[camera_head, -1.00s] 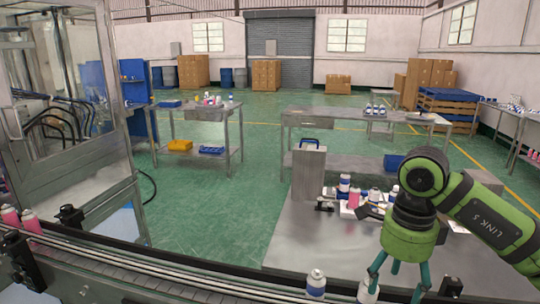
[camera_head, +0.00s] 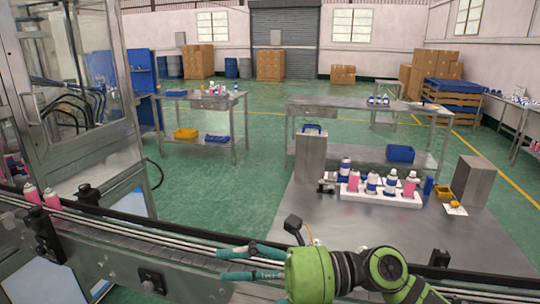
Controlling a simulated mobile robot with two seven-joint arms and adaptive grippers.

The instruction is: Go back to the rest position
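My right gripper (camera_head: 224,265), on a green arm coming from the right, hangs over the conveyor (camera_head: 190,248) at the bottom of the view. Its two teal fingers point left and stand apart, with nothing visible between them. My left gripper is not in view. Two pink cans (camera_head: 42,197) stand on the conveyor at the far left. A white tray (camera_head: 408,201) on the metal table holds several pink and blue-white cans. My arm hides part of the conveyor.
The steel table (camera_head: 330,225) beyond the conveyor carries grey blocks (camera_head: 310,160) and a small yellow item (camera_head: 446,193). A glass-sided machine (camera_head: 90,150) stands at the left. The table's centre is clear.

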